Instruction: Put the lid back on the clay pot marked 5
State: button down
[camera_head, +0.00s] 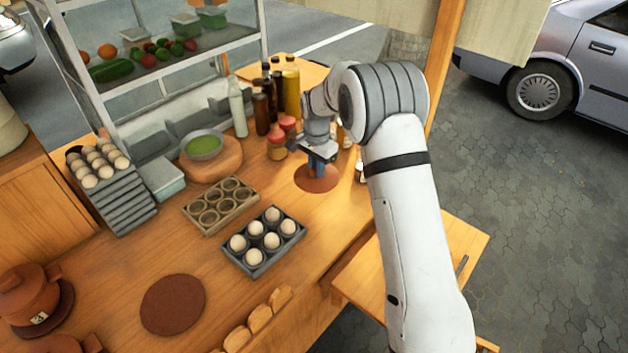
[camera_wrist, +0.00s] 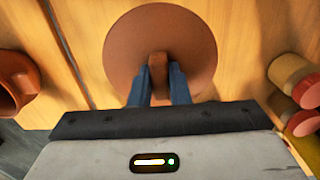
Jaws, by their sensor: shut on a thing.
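My gripper (camera_wrist: 158,85) is shut on the brown knob (camera_wrist: 158,63) of a round clay lid (camera_wrist: 190,38). In the head view the lid (camera_head: 318,185) lies level beneath my gripper (camera_head: 318,163), at the counter's right part; I cannot tell whether it touches the wood.
An egg tray (camera_head: 262,262), an empty cup tray (camera_head: 205,220) and a bare round mat (camera_head: 172,305) lie on the counter. Red-capped jars (camera_head: 277,148) and bottles (camera_head: 262,112) stand close left of my gripper. Another clay pot (camera_head: 62,344) is cut off below.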

jog(key=s+d+r+m, duration=0.2)
jog(key=s+d, duration=0.4)
jog(key=d, duration=0.3)
jog(key=s+d+r+m+b, duration=0.1)
jog(key=s+d+m, duration=0.1)
jog(key=s+d, duration=0.55)
jog(key=s+d+r+m, duration=0.2)
jog(key=s+d, duration=0.2)
jog(key=d, duration=0.7)
jog(key=shift+f+b, duration=2.1)
jog(key=shift+f, duration=0.9)
jog(key=shift+f+b, duration=0.15)
jog(key=shift+b, duration=0.15)
jog(key=c, duration=0.8)
grip_release()
